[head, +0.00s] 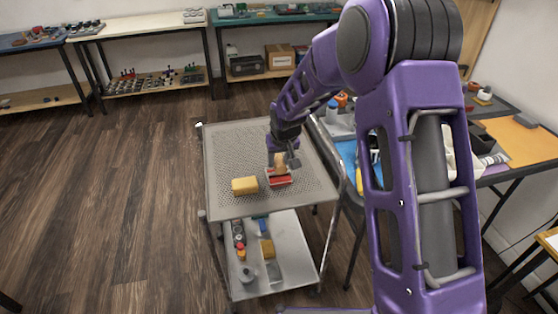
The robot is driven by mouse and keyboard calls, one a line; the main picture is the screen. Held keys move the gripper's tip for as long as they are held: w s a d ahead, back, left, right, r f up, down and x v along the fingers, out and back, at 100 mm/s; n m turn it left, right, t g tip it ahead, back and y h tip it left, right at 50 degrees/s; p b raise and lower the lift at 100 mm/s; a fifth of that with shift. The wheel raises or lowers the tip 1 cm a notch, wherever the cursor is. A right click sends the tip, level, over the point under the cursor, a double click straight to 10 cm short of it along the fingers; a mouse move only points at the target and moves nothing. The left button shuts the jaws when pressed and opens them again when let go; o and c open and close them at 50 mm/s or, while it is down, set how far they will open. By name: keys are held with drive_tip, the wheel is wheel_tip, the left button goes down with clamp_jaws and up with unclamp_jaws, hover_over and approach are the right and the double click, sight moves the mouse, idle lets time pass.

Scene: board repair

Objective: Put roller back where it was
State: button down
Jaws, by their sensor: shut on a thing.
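My gripper (284,156) is low over the top shelf of a grey metal cart (225,150), pointing down. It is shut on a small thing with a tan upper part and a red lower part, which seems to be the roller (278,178). The fingers partly hide it, and I cannot tell whether it touches the shelf. A yellow block (244,185) lies on the shelf just left of it.
The cart's lower shelf (292,243) holds several small items. The top shelf's back and left are clear. A cluttered workbench (520,145) stands close on the right. More benches (145,27) line the back wall. Wooden floor (90,190) is open on the left.

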drive_tip(key=shift+s+f+b, duration=0.15)
drive_tip(key=shift+f+b, duration=0.25)
drive_tip(key=shift+f, duration=0.3)
drive_tip(key=c, duration=0.9)
unclamp_jaws()
drive_tip(key=o, duration=0.5)
drive_tip(key=shift+f, duration=0.1)
drive_tip(key=shift+c, duration=0.2)
drive_tip(key=shift+r, duration=0.35)
drive_tip(key=p+v, duration=0.2)
drive_tip(key=v, duration=1)
drive_tip(key=shift+r+p, duration=0.3)
drive_tip(key=shift+r, duration=0.15)
